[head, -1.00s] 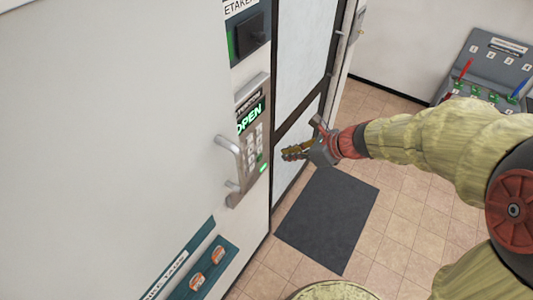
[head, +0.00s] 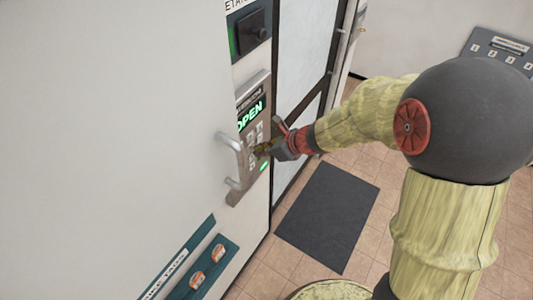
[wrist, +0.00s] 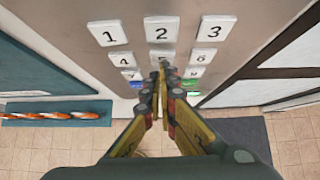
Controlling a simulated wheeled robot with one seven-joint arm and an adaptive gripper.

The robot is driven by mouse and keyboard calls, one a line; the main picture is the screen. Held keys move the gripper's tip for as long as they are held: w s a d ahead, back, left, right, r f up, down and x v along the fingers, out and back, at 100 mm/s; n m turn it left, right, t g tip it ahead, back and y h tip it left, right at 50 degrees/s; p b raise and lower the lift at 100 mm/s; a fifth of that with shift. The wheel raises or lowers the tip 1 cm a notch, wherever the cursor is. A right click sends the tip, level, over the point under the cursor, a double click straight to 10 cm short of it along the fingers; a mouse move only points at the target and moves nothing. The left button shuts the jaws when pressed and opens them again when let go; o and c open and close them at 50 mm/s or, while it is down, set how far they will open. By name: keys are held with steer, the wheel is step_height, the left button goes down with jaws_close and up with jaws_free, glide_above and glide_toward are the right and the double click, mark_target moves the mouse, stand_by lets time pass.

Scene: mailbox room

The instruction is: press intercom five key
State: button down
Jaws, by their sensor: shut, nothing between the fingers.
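The intercom (head: 262,90) is a grey metal panel on the white wall, with a green lit "OPEN" display (head: 249,116) above its keypad. In the wrist view the "1" key (wrist: 108,33), "2" key (wrist: 162,29) and "3" key (wrist: 214,28) show clearly, with the "4" key (wrist: 121,59) and "6" key (wrist: 203,55) below.
A curved metal handle (head: 231,165) stands out from the wall just left of the keypad. A glazed door (head: 297,60) is to the right. A teal strip with orange items (head: 207,265) is lower down. A dark mat (head: 328,215) lies on the tiled floor.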

steer(key=shift+a, duration=0.1)
steer(key=shift+w+a, duration=0.5)
steer(key=shift+a, duration=0.05)
steer(key=shift+r, duration=0.15)
steer(key=shift+d, duration=0.2)
